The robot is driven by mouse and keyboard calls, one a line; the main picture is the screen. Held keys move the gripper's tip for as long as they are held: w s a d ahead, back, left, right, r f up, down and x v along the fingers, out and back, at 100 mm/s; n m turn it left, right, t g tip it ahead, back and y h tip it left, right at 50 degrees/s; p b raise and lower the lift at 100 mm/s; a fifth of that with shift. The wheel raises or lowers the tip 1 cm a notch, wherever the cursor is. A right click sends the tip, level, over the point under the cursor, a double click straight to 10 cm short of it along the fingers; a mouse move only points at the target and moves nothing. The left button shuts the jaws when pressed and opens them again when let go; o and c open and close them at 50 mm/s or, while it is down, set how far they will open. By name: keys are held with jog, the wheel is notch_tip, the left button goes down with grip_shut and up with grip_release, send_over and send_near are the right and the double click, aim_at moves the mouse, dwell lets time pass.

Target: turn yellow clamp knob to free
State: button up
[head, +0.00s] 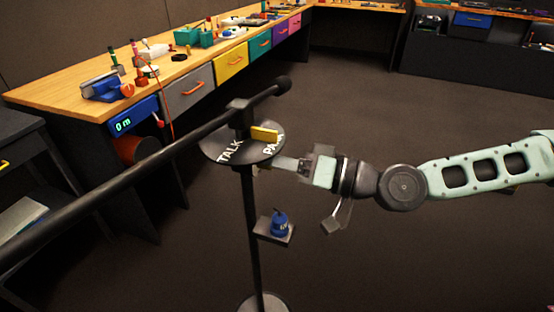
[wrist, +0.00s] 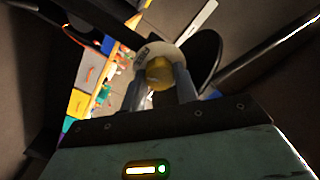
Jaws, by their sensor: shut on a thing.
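In the wrist view a round yellow clamp knob (wrist: 158,73) sits between the two fingers of my gripper (wrist: 160,86), which are shut on it. In the head view my gripper (head: 268,163) reaches from the right to the dark pole (head: 250,200), just under a dark disc (head: 215,142). The knob itself is not clearly seen there. The disc bears the word TALK and a second word starting PA, partly hidden. A yellow bar (head: 264,134) lies on top of the disc.
A long dark boom (head: 150,165) crosses above the pole. A small shelf (head: 268,233) on the pole holds a blue item (head: 280,221). A wooden workbench (head: 55,95) with coloured drawers stands behind at left.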

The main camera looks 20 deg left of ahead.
jog(key=o, duration=1)
jog(key=shift+r, duration=0.1)
